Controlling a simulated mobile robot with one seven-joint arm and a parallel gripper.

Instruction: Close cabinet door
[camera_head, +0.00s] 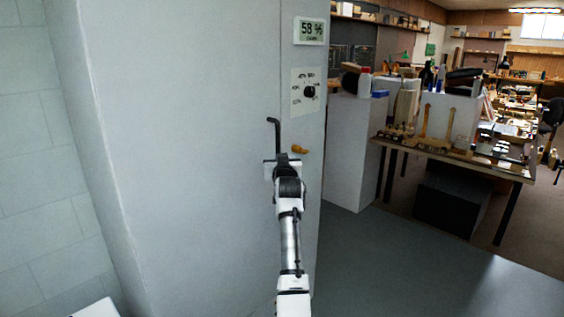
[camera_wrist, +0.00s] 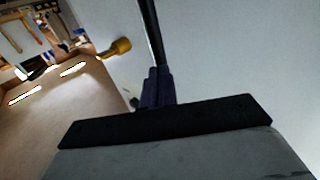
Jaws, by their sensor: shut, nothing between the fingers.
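The cabinet (camera_head: 190,130) is a tall pale grey block filling the left and middle of the head view. A vertical seam divides its broad face from a narrow strip (camera_head: 303,210) on the right. A small brass-coloured knob (camera_head: 299,150) sits on this strip and also shows at upper left in the wrist view (camera_wrist: 116,48). How far the door stands open cannot be told. My gripper (camera_head: 272,122) is shut and empty, its thin dark fingers pointing up in front of the seam, left of the knob. In the wrist view the fingers (camera_wrist: 152,45) run up beside the pale panel, apart from the knob.
A small display (camera_head: 311,31) and a dial panel (camera_head: 305,92) are on the strip above the knob. A grey plinth (camera_head: 350,150) and a cluttered workbench (camera_head: 450,158) stand at right. The floor (camera_head: 430,280) at lower right is clear.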

